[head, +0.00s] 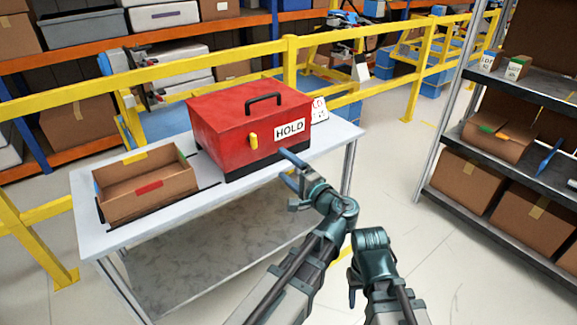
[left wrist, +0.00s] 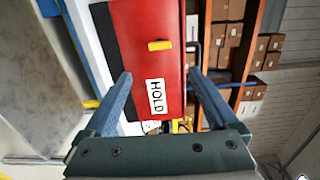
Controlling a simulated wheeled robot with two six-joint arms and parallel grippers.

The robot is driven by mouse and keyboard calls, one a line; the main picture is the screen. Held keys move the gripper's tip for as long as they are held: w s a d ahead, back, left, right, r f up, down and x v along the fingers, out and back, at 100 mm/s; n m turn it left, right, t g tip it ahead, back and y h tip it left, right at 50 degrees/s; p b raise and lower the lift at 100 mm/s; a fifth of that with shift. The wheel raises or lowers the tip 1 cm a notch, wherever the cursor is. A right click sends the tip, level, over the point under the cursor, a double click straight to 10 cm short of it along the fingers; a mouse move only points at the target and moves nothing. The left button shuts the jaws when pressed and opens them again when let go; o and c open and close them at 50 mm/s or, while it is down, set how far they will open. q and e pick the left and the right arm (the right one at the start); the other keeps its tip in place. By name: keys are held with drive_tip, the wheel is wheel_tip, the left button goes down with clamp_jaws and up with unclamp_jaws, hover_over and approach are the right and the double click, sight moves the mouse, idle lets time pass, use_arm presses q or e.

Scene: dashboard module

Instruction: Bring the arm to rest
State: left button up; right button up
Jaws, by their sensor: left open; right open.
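A red box (head: 225,135) with a shut lid, black top handle, yellow latch (head: 253,140) and white HOLD label (head: 290,129) stands on the white table (head: 115,231). My left gripper (head: 287,168) is open and empty in front of the box's lower right front. In the left wrist view, the left gripper (left wrist: 161,76) has its fingers spread, with the red box (left wrist: 140,45) beyond them; contact cannot be judged. My right gripper (head: 352,296) is low at the right, clear of the table, mostly hidden behind its own wrist; one blue finger shows.
An open cardboard box (head: 150,205) stands on the table's left. A yellow rail (head: 195,64) runs behind the table. A metal shelf (head: 545,161) with cartons stands at the right. Open floor lies between table and shelf.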

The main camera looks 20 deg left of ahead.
use_arm(q)
drive_tip(key=s+a+f+n+g+h, duration=0.2)
drive_tip(key=s+a+f+g, duration=0.1)
drive_tip(key=f, duration=0.3)
drive_tip(key=s+a+f+n+g+h, duration=0.2)
drive_tip(key=s+f+g+h, duration=0.1)
drive_tip(key=f, duration=0.4)
drive_tip(key=s+d+f+n+g+h, duration=0.4)
drive_tip(key=s+d+f+h, duration=0.3)
drive_tip(key=s+f+h, duration=0.15)
drive_tip(key=s+d+m+g, duration=0.1)
drive_tip(key=s+d+m, duration=0.4)
drive_tip(key=d, duration=0.7)
wheel_tip(320, 180, up, 15)
drive_tip(key=p, duration=1.5)
drive_tip(key=shift+s+n+p, duration=0.3)
drive_tip(key=shift+s+n, duration=0.1)
drive_tip(key=shift+a, duration=0.1)
